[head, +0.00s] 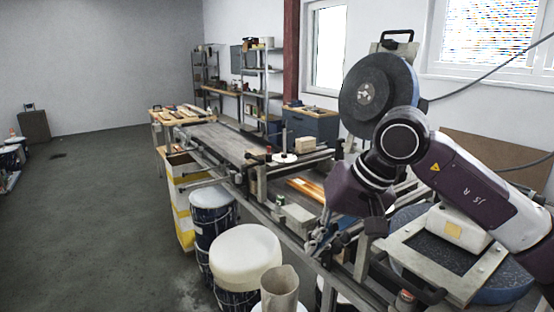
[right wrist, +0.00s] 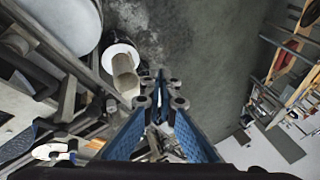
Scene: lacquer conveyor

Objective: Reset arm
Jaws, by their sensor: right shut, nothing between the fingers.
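My right arm comes in from the right in the head view, bent over the near end of the conveyor (head: 215,140). My right gripper (head: 318,247) points down beside the conveyor's side rail, with its blue fingers low in the picture. In the right wrist view the blue fingers of the gripper (right wrist: 160,88) come together at their tips, shut with nothing between them. My left gripper is not in view.
A large dark disc (head: 379,94) stands behind my arm. Shelves (head: 262,85) line the back wall.

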